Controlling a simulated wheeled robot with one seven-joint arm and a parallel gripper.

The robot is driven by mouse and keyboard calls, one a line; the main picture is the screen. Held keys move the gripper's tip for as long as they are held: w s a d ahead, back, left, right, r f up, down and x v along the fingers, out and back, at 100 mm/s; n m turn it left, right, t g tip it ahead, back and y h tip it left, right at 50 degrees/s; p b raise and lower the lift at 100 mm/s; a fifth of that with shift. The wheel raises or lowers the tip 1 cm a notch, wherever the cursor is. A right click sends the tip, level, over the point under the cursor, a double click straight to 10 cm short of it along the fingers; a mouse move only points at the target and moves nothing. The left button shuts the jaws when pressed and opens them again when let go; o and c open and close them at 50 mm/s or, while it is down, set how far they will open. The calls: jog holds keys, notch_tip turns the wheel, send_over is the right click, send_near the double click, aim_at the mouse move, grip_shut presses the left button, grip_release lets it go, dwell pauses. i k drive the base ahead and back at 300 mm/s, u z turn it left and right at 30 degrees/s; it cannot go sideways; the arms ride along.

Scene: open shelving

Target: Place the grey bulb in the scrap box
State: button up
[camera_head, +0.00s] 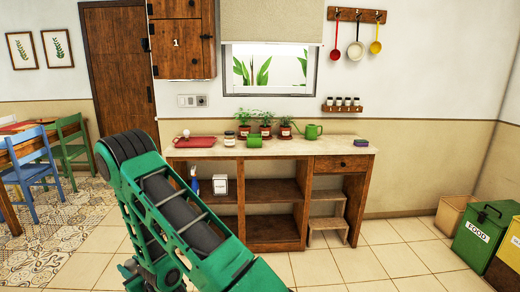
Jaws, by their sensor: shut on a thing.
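A small pale round thing (186,134), perhaps a bulb, shows at the red tray (196,142) on the left of the counter. I cannot tell whether it is the grey bulb of the task. No box with a readable scrap label shows. A tan box (454,217) stands on the floor at the right by the wall; its label, if any, cannot be read. My green arm fills the lower middle and bends at the left. My gripper is out of view, so what it holds is hidden.
The wooden counter (340,147) bears potted plants, a jar and a watering can (313,131). Tiled floor is clear before the bins. A table and chairs stand left.

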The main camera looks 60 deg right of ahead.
aim_at(255, 145)
jog(key=z, duration=1.2)
